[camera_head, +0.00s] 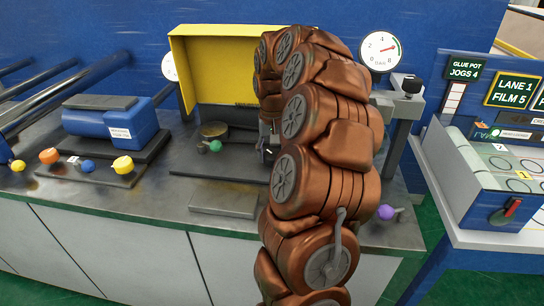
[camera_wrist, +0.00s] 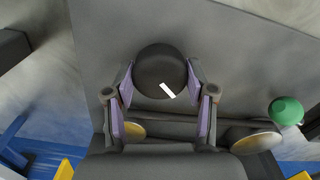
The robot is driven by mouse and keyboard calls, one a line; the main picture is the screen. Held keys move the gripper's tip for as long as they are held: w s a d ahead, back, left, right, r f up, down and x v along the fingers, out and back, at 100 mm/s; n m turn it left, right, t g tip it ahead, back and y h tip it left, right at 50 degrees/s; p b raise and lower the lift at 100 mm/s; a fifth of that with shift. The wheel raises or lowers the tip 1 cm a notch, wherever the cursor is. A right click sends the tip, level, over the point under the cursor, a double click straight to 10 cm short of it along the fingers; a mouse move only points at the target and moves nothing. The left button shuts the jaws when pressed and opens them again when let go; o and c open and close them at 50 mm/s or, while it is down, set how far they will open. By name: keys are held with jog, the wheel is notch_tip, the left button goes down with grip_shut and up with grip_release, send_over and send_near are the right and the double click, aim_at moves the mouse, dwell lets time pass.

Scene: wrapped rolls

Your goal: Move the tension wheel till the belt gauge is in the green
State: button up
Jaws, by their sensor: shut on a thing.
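My gripper (camera_wrist: 160,76) is shut on a round black wheel (camera_wrist: 157,65) with a short white mark on its top, in the wrist view. The purple-lined fingers press on its left and right sides. In the head view my arm hides this wheel. A white round gauge (camera_head: 381,50) marked DAN stands at the upper right of the head view. Its red needle points right and slightly up, on the high side of the scale. A second white dial (camera_head: 169,67) is partly hidden behind the yellow guard.
A green knob (camera_wrist: 286,110) is close to the right of my gripper; it also shows in the head view (camera_head: 215,146). A yellow guard (camera_head: 217,60) stands behind. A purple knob (camera_head: 386,212) is right of my arm. Blue, orange and yellow knobs sit on the left of the bench.

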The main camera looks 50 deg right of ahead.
aim_at(273, 154)
jog(key=n, duration=0.5)
jog(key=shift+s+f+n, duration=0.1)
jog(key=shift+n, duration=2.5)
jog(key=o, duration=1.2)
jog(key=shift+c, duration=0.2)
jog(key=shift+r, duration=0.2)
notch_tip(273, 154, up, 12)
jog(key=shift+f+p, duration=0.15)
jog(key=shift+p, duration=0.15)
